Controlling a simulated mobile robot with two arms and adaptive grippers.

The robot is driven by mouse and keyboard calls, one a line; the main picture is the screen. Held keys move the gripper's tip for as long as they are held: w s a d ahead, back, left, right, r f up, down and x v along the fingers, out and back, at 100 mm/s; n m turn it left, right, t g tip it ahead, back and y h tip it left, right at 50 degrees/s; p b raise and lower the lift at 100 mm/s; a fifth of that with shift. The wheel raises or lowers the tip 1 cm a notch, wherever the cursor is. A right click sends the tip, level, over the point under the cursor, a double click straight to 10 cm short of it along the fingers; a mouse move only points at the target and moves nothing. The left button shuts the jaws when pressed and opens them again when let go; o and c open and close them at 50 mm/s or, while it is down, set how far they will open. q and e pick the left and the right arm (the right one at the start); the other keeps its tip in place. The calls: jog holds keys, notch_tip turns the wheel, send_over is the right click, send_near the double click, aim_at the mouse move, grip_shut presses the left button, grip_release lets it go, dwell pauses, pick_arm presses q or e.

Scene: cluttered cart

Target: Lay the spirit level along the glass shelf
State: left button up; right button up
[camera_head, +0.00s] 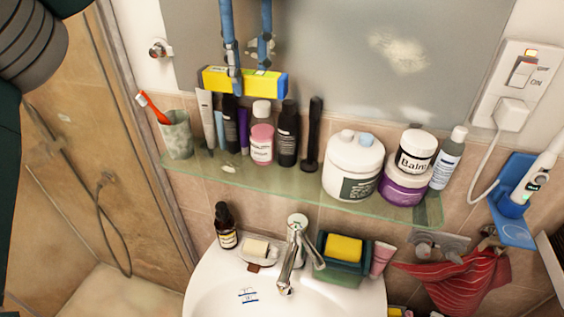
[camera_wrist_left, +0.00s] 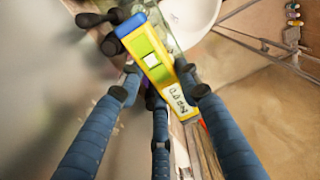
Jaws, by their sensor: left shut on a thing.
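The spirit level (camera_head: 215,79) is a short yellow bar with a blue end. It is held above the bottles, in front of the mirror, in the head view. My left gripper (camera_head: 246,82) comes down from the top with blue-wrapped fingers and is shut on it. In the left wrist view, the level (camera_wrist_left: 147,48) shows its green vial window between the fingers of my left gripper (camera_wrist_left: 160,82). The glass shelf (camera_head: 285,182) is a greenish pane below, crowded along its back with toiletries. The level is clear of the shelf surface. My right gripper is not in view.
On the shelf stand a cup with a red toothbrush (camera_head: 176,137), several bottles, a black upright stick (camera_head: 312,135), a white jar (camera_head: 353,168) and stacked tubs (camera_head: 404,187). A narrow front strip is mostly bare. The sink (camera_head: 210,287) and tap (camera_head: 291,260) are below.

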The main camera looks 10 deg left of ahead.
aim_at(244, 93)
pick_arm(q)
jog(key=f, duration=0.2)
jog(key=s+f+b, duration=0.1)
jog(key=f, duration=0.1)
jog(key=shift+s+f, duration=0.15)
jog(key=f, duration=0.7)
jog(key=w+f, duration=0.1)
jog(key=f, duration=0.2)
jog(key=shift+f, duration=0.15)
jog(key=shift+s+f, duration=0.15)
jog(key=shift+f, duration=0.1)
notch_tip(244, 93, down, 4)
jog(key=shift+f+p, duration=0.15)
jog(key=shift+p, duration=0.3)
jog(key=o, duration=1.2)
jog(key=shift+o, duration=0.2)
jog(key=shift+r, duration=0.45)
notch_tip(244, 93, up, 11)
jog(key=b, duration=0.1)
jog(key=shift+r, duration=0.15)
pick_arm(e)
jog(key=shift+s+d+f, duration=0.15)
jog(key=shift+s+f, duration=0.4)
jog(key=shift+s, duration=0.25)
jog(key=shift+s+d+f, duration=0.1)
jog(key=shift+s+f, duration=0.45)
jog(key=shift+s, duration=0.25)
